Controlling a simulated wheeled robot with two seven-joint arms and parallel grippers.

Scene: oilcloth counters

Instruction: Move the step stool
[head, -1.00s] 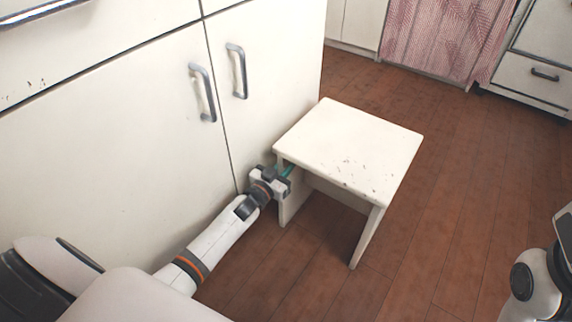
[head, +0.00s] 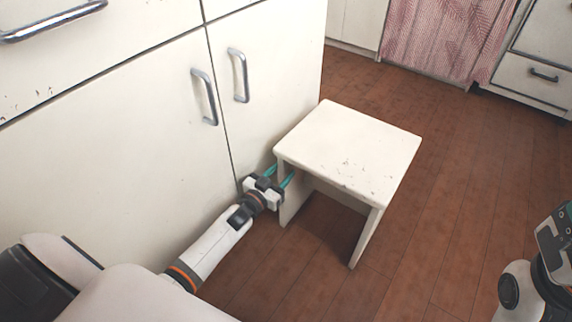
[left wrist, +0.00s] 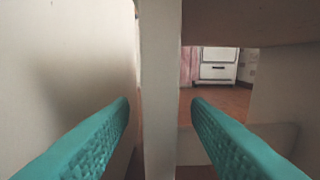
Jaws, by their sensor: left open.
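The white step stool (head: 350,145) stands upright on the wooden floor, close to the cabinet front, with scuffs on its top. My left gripper (head: 281,175) is at the stool's near left leg panel, just below the top. Its teal fingers are open. In the left wrist view, the edge of the stool's leg panel (left wrist: 160,90) stands upright between the two fingers of the left gripper (left wrist: 160,108), with a gap on each side. My right arm shows in part at the lower right of the head view; its fingers are not visible.
A white cabinet (head: 110,150) with metal handles rises directly left of the stool and my left arm. A pink patterned curtain (head: 440,40) and a white drawer unit (head: 535,75) are at the back. The wooden floor (head: 470,180) right of the stool is clear.

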